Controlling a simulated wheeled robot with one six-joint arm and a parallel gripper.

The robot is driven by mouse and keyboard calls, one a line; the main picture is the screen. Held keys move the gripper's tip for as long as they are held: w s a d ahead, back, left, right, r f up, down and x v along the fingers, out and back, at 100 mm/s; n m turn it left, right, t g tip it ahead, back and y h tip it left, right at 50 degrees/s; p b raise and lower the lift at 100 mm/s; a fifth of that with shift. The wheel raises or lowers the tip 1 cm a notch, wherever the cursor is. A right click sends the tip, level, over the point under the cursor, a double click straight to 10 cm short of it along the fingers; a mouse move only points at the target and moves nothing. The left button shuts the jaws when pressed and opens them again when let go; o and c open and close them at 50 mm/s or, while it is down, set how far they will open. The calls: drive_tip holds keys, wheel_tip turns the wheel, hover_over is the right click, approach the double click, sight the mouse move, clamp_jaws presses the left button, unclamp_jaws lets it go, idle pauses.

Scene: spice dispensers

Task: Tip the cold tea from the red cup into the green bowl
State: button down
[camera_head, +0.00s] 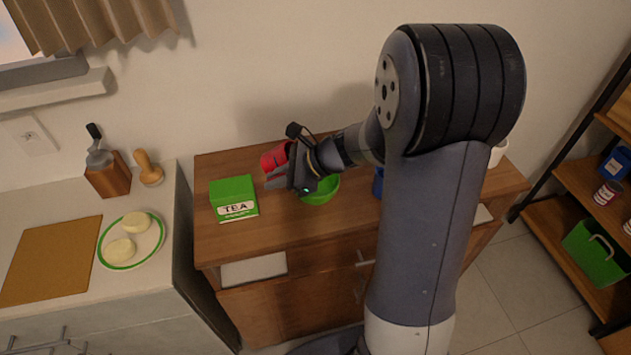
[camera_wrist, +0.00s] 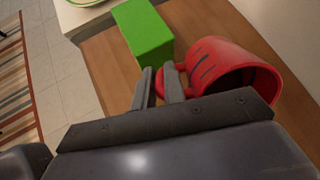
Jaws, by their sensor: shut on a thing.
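The red cup (camera_head: 276,156) is held above the wooden cabinet top. In the wrist view the red cup (camera_wrist: 215,62) lies tipped on its side, its mouth toward the right. My gripper (camera_head: 276,178) is shut on the cup's handle; the fingers (camera_wrist: 159,86) close around it in the wrist view. The green bowl (camera_head: 321,192) sits on the cabinet top, just right of and below the cup in the head view, partly hidden by my gripper. The bowl does not show in the wrist view. I cannot see any tea in the cup or bowl.
A green tea box (camera_head: 234,198) stands left of the bowl, and also shows in the wrist view (camera_wrist: 145,35). A blue object (camera_head: 378,182) and a white one (camera_head: 497,153) are partly hidden by my arm. A plate (camera_head: 131,259) is on the left counter.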

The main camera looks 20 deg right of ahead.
drive_tip(key=shift+d+f+t+y+b, duration=0.15)
drive_tip(key=shift+f+t+y+b, duration=0.55)
drive_tip(key=shift+b, duration=2)
drive_tip(key=shift+s+d+r+y+b, duration=0.1)
drive_tip(key=shift+r+y+b, duration=0.45)
drive_tip(key=shift+y+b, duration=0.75)
drive_tip(key=shift+s+d+r+t+y+b, duration=0.15)
drive_tip(key=shift+s+d+t+y+b, duration=0.1)
drive_tip(key=shift+d+b, duration=0.35)
drive_tip(key=shift+s+d+r+t+y+b, duration=0.15)
drive_tip(key=shift+d+t+y+b, duration=0.1)
drive_tip(key=shift+b, duration=0.5)
drive_tip(key=shift+s+d+r+n+t+y+b, duration=0.1)
drive_tip(key=shift+d+r+n+t+y+b, duration=0.15)
drive_tip(key=shift+y+b, duration=0.5)
drive_tip(key=shift+s+d+r+n+t+y+b, duration=0.15)
drive_tip(key=shift+t+y+b, duration=0.3)
drive_tip(key=shift+b, duration=0.45)
drive_tip(key=a+h+p, duration=0.1)
drive_tip(key=p, duration=0.1)
drive_tip(key=w+f+g+h+p, duration=0.1)
drive_tip(key=p, duration=0.1)
drive_tip(key=a+g+h+p, duration=0.1)
drive_tip(key=h, duration=0.1)
drive_tip(key=shift+w+a+f+p, duration=0.2)
drive_tip(key=shift+a+p, duration=0.1)
drive_tip(key=shift+p, duration=0.1)
drive_tip(key=shift+r, duration=0.1)
